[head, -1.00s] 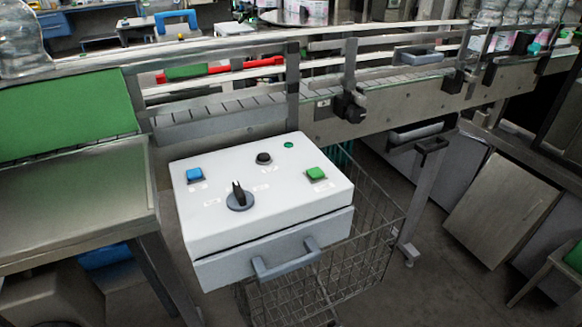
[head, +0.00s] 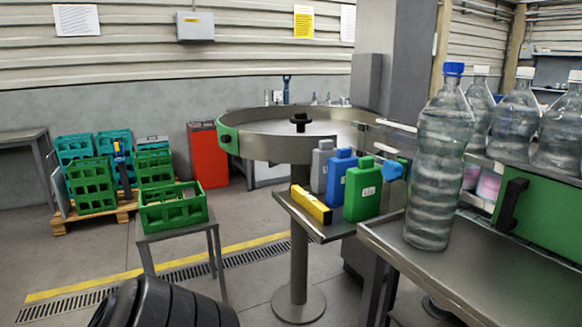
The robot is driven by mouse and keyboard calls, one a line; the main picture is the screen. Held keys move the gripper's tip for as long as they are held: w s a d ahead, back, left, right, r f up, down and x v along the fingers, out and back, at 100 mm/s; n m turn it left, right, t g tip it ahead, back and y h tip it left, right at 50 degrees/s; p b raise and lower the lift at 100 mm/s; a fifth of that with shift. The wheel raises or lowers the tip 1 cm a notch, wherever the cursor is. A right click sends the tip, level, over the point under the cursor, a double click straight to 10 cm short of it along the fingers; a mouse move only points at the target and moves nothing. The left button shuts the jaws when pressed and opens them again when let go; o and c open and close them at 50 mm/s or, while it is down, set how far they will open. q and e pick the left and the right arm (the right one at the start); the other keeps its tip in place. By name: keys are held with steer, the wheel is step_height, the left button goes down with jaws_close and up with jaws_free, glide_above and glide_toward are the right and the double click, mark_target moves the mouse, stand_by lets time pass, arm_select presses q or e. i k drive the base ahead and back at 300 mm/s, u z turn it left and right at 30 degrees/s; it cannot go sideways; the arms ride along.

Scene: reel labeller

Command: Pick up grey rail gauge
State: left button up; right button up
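A grey flat block with a narrow neck on top, which looks like the grey rail gauge (head: 321,167), stands upright on a small metal side shelf (head: 320,232). It is at the back of a row, behind and left of a similar blue gauge (head: 341,172); the blue one overlaps its right side. A green gauge (head: 363,190) with a pale marking stands at the front right of the row. Neither of my grippers is in view.
A yellow and black tool (head: 311,204) lies at the shelf's left edge. A round steel table (head: 275,147) stands behind. A large clear bottle (head: 434,165) stands on the metal bench (head: 480,262) at right. A green crate (head: 173,209) sits on a stand at left.

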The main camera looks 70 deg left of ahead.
mark_target(326, 151)
steer(key=u, duration=4.1)
steer(key=i, duration=1.3)
steer(key=z, duration=3.3)
steer(key=i, duration=0.25)
steer(key=u, duration=0.2)
